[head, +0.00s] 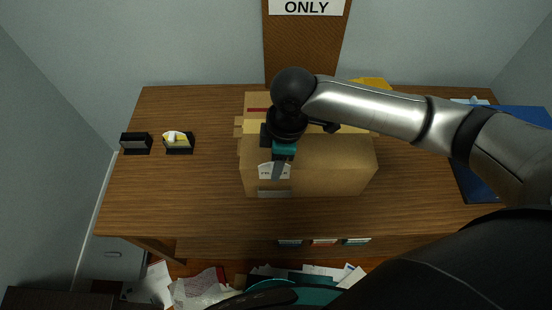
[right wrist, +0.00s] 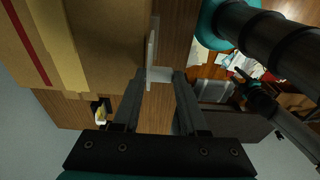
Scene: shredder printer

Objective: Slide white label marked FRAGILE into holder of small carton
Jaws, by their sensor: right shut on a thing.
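The small carton (head: 325,178) is a brown box standing on the wooden desk, its front face toward me. A pale label holder (head: 274,194) is low on the left part of that face. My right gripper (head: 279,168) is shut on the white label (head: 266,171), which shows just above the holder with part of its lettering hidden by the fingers. In the right wrist view the label (right wrist: 159,74) is between the fingertips, close to the carton's face (right wrist: 115,35). I cannot tell whether it touches the holder.
Two small black stands (head: 136,143) are on the left of the desk (head: 200,210), one holding a white and yellow item (head: 178,138). More cardboard is behind the carton. A blue item (head: 480,180) lies at the right. Papers litter the floor below.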

